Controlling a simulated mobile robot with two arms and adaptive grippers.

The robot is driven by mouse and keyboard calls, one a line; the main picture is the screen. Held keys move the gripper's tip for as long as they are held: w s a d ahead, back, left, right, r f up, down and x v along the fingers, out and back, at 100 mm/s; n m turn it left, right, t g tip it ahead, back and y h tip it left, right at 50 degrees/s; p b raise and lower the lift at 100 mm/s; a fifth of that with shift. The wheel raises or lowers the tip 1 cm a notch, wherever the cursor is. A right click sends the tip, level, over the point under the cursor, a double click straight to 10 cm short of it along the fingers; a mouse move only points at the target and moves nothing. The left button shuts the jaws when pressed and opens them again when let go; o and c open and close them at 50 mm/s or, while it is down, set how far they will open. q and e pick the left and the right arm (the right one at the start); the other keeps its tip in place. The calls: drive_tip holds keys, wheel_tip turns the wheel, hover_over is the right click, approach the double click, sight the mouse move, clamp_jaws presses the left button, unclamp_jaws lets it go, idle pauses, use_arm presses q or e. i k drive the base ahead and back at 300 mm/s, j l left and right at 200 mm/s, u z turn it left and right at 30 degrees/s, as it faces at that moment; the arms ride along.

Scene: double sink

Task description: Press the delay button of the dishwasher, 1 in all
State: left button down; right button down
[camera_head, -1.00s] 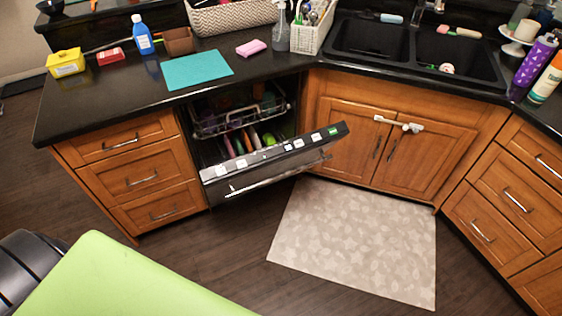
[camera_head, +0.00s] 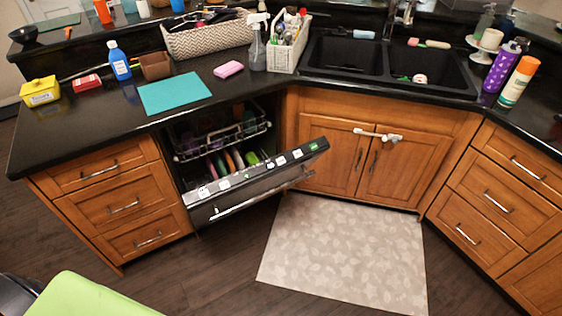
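The dishwasher (camera_head: 215,210) stands under the counter, left of the sink cabinet. Its door is partly open and tilts outward, with racks (camera_head: 222,140) and colored plates showing inside. Several light buttons sit in a row along the door's top edge, among them a green one (camera_head: 313,147) near the right end and white ones (camera_head: 297,154) to its left. Their labels are too small to read, so I cannot tell which is the delay button. Neither of my grippers is in view.
The black counter (camera_head: 95,128) runs above, with a blue bottle (camera_head: 119,62), teal mat (camera_head: 174,93), baskets (camera_head: 208,40) and a double sink (camera_head: 385,65). A patterned mat (camera_head: 345,255) lies on the floor. The floor before the dishwasher is mostly clear.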

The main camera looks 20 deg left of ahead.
sight(280, 160)
drive_tip(key=i+l+u, duration=0.45)
drive_tip(key=l, duration=0.15)
drive_tip(key=i+l+u, duration=0.45)
drive_tip(key=l, duration=0.25)
drive_tip(key=l+u, duration=0.2)
drive_tip(key=l, duration=0.15)
